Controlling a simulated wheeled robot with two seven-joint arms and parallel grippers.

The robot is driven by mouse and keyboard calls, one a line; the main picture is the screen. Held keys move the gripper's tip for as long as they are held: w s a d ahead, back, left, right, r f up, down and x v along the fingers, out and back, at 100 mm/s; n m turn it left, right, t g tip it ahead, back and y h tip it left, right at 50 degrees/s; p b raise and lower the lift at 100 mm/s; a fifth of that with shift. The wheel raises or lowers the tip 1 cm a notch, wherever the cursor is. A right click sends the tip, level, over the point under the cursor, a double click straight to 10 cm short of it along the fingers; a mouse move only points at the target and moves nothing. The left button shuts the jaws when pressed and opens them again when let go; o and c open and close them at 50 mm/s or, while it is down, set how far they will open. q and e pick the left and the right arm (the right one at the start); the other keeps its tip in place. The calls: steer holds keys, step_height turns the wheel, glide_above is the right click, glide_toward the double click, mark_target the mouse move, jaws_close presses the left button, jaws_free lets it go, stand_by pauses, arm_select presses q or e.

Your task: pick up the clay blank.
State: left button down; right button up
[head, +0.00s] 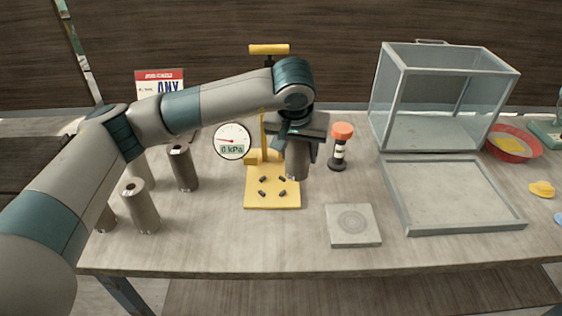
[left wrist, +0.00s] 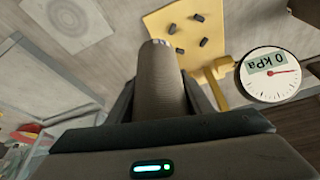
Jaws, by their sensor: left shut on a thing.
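My left gripper (head: 297,150) points down beside the yellow press. It is shut on a grey-brown cylindrical clay blank (head: 297,168), whose lower end shows below the fingers. In the left wrist view the clay blank (left wrist: 162,75) sits between the two fingers, its far end over or near the edge of the yellow base. I cannot tell exactly how high its lower end is. Several similar cylinders stand at the left of the table, such as this one (head: 183,168) and this one (head: 140,208). My right gripper is not in view.
The yellow press base (head: 258,201) carries several small dark pegs. A gauge (head: 231,141) reads 0 kPa. The front table strip is clear.

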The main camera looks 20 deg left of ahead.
arm_select(q)
steer(key=shift+s+d+r+b, duration=0.15)
steer(key=shift+d+r, duration=0.35)
steer(key=shift+d, duration=0.25)
steer(key=shift+s+d+r+b, duration=0.2)
steer(key=shift+d+r, duration=0.25)
steer(key=shift+d, duration=0.3)
steer(key=shift+s+d+r+b, duration=0.15)
steer(key=shift+d+r, duration=0.35)
steer(key=shift+d, duration=0.25)
